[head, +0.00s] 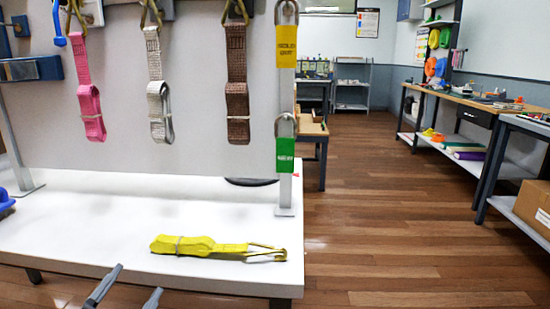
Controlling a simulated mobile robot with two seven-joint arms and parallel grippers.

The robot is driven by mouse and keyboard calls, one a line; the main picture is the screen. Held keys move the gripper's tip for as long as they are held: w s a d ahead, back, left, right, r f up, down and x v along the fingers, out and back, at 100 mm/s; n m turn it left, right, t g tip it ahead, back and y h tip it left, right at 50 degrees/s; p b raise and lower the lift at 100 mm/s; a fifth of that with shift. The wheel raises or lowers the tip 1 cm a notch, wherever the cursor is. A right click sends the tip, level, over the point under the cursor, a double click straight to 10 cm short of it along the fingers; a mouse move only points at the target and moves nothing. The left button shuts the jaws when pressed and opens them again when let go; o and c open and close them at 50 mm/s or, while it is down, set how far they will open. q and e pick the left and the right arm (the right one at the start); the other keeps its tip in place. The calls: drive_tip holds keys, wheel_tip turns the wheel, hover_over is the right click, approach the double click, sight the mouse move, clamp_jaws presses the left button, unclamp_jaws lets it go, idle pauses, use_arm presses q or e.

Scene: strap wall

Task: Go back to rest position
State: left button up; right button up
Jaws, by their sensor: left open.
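My left gripper (128,286) shows at the bottom left, below the front edge of the white table (90,215) in the picture. Its two grey fingers are apart with nothing between them. My right gripper is not in view. A bundled yellow strap (185,245) with a metal hook (266,252) lies on the table near its front right corner, apart from the gripper. A pink strap (85,80), a white strap (156,90) and a brown strap (237,85) hang from hooks on the upright panel.
A metal post (285,190) with a yellow tag (286,46) and a green tag (285,154) stands at the panel's right edge. Open wooden floor (380,220) lies to the right. Workbenches (465,97) and a cardboard box (535,203) line the right side.

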use_arm(q)
drive_tip(key=s+d+f+n+g, duration=0.4)
drive_tip(key=s+d+f+g, duration=0.15)
drive_tip(key=f, duration=0.55)
drive_tip(key=s+d+f+n+g, duration=0.3)
drive_tip(key=s+d+f+g, duration=0.15)
drive_tip(key=s+f, duration=0.4)
drive_tip(key=a+r+t+p, duration=0.1)
drive_tip(key=a+r+p, duration=0.2)
drive_tip(key=r+p, duration=0.8)
drive_tip(key=p, duration=0.6)
drive_tip(key=shift+w+a+r+y, duration=0.25)
drive_tip(key=shift+w+a+y, duration=0.15)
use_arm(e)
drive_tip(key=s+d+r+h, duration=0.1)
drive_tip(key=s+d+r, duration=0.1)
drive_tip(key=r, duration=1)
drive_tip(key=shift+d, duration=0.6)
use_arm(q)
drive_tip(key=shift+c, duration=0.2)
